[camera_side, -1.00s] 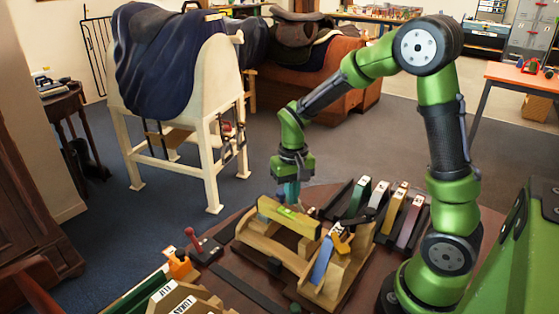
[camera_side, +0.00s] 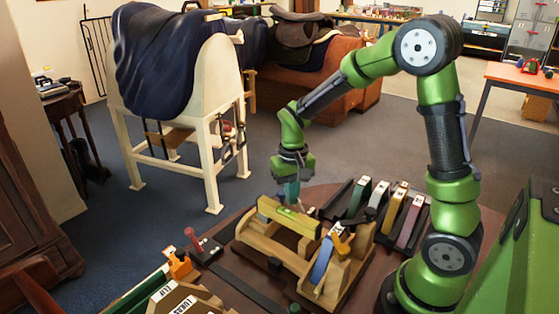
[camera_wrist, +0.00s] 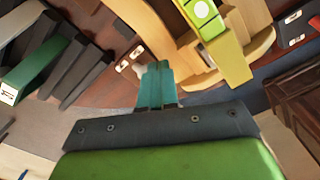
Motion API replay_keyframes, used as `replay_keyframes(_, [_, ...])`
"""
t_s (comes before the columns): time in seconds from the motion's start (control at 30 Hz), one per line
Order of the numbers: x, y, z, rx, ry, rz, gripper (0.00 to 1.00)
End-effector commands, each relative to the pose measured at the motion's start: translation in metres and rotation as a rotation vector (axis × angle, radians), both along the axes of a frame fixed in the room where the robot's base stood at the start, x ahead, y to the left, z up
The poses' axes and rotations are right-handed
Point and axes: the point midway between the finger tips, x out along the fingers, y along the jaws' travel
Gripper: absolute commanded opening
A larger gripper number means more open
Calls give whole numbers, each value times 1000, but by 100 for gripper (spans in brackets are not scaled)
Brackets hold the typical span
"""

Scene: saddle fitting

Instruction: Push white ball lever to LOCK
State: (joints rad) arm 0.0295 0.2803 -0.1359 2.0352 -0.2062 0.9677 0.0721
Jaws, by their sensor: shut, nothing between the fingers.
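My gripper (camera_side: 291,190) points down just behind the wooden saddle frame (camera_side: 272,241), close to the yellow-green level bar (camera_side: 289,216) lying across it. Its teal fingers are together and empty; they also show in the wrist view (camera_wrist: 155,84). In the wrist view, small pale pieces (camera_wrist: 122,66) lie on the table just left of the fingertips; I cannot tell whether one is the white ball lever. No white ball or LOCK marking can be made out clearly. A red-knobbed lever (camera_side: 190,233) stands on a dark base at the frame's left.
A rack of labelled curved pieces (camera_side: 396,213) stands right of the frame. A blue strip (camera_side: 322,260) and a yellow-orange piece (camera_side: 341,241) are on the frame's right part. An orange clamp (camera_side: 179,264) and labelled wooden holders (camera_side: 175,301) are at front left.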

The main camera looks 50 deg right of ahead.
Motion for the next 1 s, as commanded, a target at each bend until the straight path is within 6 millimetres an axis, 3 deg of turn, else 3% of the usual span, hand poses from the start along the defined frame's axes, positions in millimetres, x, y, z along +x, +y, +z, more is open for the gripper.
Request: replay_keyframes(1.0, [0, 0, -13, 0, 1, 0, 0])
